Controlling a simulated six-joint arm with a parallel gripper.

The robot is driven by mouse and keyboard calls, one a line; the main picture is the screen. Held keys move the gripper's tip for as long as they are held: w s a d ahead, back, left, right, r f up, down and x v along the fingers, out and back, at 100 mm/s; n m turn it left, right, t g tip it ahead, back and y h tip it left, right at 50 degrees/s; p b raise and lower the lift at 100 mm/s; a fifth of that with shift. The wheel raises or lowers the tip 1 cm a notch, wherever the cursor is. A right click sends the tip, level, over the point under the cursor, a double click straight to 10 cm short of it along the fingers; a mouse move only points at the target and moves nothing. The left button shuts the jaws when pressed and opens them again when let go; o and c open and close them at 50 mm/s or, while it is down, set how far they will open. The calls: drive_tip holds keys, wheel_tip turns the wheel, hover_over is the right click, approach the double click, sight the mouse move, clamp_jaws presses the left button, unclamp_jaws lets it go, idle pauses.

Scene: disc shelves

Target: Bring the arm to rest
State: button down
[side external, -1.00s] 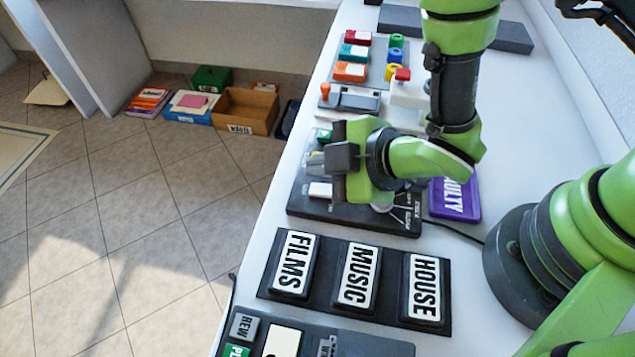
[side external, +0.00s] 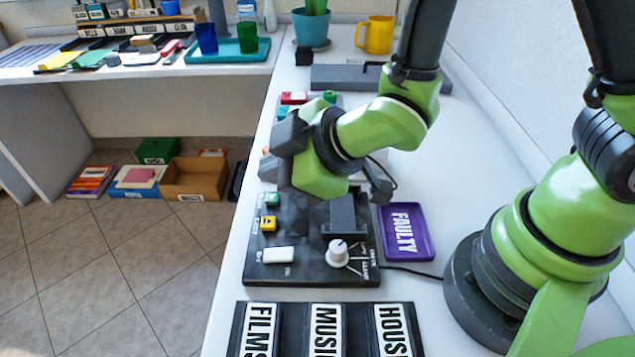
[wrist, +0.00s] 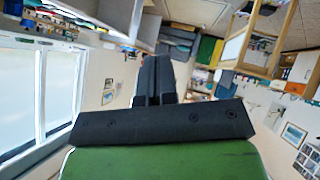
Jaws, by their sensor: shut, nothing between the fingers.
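My gripper (wrist: 154,78) shows in the wrist view with its two dark fingers side by side, shut and empty. It faces out into the room, away from the worktop. In the side external view my green and black wrist (side external: 325,150) hangs bent above the far end of the black control panel (side external: 305,272); the fingertips are hard to make out there.
A purple FAULTY tray (side external: 425,246) lies right of the panel. FILMS, MUSIC and HOUSE bins (side external: 327,333) stand in front. A grey bar (side external: 340,78), a plant pot (side external: 311,30) and a yellow mug (side external: 375,36) are behind. The white worktop (side external: 480,165) is clear at right.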

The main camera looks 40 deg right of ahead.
drive_tip(key=s+d+r+m+g+h, duration=0.1)
drive_tip(key=s+d+r+m, duration=0.2)
drive_tip(key=d+r+m, duration=0.3)
drive_tip(key=s+d+r+m+h, duration=0.1)
drive_tip(key=s+d+r+m, duration=0.3)
drive_tip(key=r, duration=0.4)
drive_tip(key=s+d+r+m+g, duration=0.1)
drive_tip(key=s+d+r+m, duration=0.1)
drive_tip(key=s+d+m, duration=0.2)
drive_tip(key=s, duration=0.3)
drive_tip(key=shift+r, duration=0.35)
drive_tip(key=shift+s, duration=0.1)
